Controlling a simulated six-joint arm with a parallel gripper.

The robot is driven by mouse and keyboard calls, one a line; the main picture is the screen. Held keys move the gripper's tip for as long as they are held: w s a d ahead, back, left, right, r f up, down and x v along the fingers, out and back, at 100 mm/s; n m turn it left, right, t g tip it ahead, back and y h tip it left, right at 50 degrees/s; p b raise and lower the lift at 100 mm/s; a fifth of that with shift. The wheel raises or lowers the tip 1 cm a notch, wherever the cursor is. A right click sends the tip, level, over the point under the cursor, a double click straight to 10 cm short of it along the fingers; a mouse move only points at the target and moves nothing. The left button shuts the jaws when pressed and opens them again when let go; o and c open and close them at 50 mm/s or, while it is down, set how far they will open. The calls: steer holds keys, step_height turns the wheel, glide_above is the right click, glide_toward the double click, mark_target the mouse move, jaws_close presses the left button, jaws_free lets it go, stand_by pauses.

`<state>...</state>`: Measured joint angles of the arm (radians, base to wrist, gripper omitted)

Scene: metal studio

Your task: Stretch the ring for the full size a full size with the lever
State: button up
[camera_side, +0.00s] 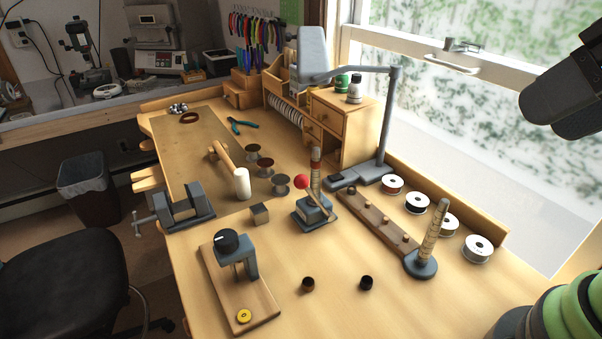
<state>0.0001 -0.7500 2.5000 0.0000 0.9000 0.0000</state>
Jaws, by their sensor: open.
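A ring stretcher (313,211) with a grey base stands in the middle of the bench. Its lever ends in a red ball (302,181), and a tapered post (316,172) with a reddish-brown band near its top rises beside it. I cannot tell whether that band is a ring. Two small dark ring-like pieces, a brown one (308,285) and a black one (366,283), sit on the bare bench in front. My gripper (540,118) is open, high at the upper right and far from the stretcher, partly cut off by the frame edge; I see nothing held.
A wooden strip with pegs (382,222) and an upright mandrel on a round foot (430,235) stand right of the stretcher, near white spools (477,249). A clamp on a wooden board (262,297), a steel block (260,214) and a mallet (242,184) lie left. The front bench is mostly clear.

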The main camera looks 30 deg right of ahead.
steer(key=shift+c, duration=0.2)
steer(key=n+g+h, duration=0.1)
steer(key=g+h, duration=0.2)
glide_toward(302, 178)
steer(key=f, duration=0.1)
steer(key=x, duration=1)
steer(key=shift+w+d, duration=0.1)
steer(key=shift+w, duration=0.15)
steer(key=shift+y, duration=0.3)
jaws_close()
